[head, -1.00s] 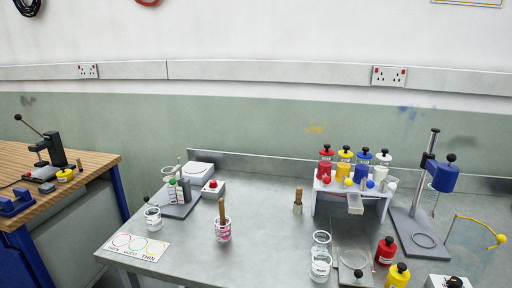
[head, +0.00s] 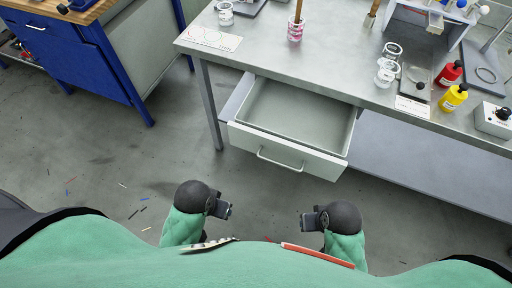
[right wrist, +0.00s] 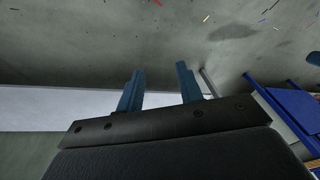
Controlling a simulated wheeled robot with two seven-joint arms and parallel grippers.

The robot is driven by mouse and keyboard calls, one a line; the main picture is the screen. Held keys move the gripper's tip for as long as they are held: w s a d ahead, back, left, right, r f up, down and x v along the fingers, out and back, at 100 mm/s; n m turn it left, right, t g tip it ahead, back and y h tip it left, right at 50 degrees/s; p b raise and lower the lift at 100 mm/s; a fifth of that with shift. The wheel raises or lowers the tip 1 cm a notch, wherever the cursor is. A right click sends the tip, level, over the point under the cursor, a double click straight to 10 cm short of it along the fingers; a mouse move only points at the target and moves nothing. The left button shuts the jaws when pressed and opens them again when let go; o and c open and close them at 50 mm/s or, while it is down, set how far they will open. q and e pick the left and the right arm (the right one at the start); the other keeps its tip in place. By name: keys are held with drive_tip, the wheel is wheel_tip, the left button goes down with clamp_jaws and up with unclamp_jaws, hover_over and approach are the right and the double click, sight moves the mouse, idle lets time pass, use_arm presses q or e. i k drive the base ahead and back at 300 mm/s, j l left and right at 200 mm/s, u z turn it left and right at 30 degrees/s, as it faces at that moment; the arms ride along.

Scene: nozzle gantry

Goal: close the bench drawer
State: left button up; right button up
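The bench drawer (head: 296,109) is pulled out from under the grey bench in the head view. Its inside looks empty, and its pale front (head: 284,153) carries a bar handle (head: 280,160). My left gripper (head: 228,210) and my right gripper (head: 303,222) are held low near my body, in front of the drawer and apart from it. In the right wrist view the two blue fingers of my right gripper (right wrist: 160,88) stand apart with nothing between them. The left gripper's fingers are too small to judge.
The grey bench top (head: 330,55) holds jars, a red bottle (head: 448,73) and a yellow bottle (head: 453,97). A lower shelf (head: 430,168) runs beneath, right of the drawer. A blue workbench (head: 100,65) stands at left. The floor between is open, with small scraps.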

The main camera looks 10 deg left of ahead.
sight(299, 130)
drive_tip(key=k+j, duration=0.7)
drive_tip(key=k+u, duration=0.05)
drive_tip(key=k, duration=0.05)
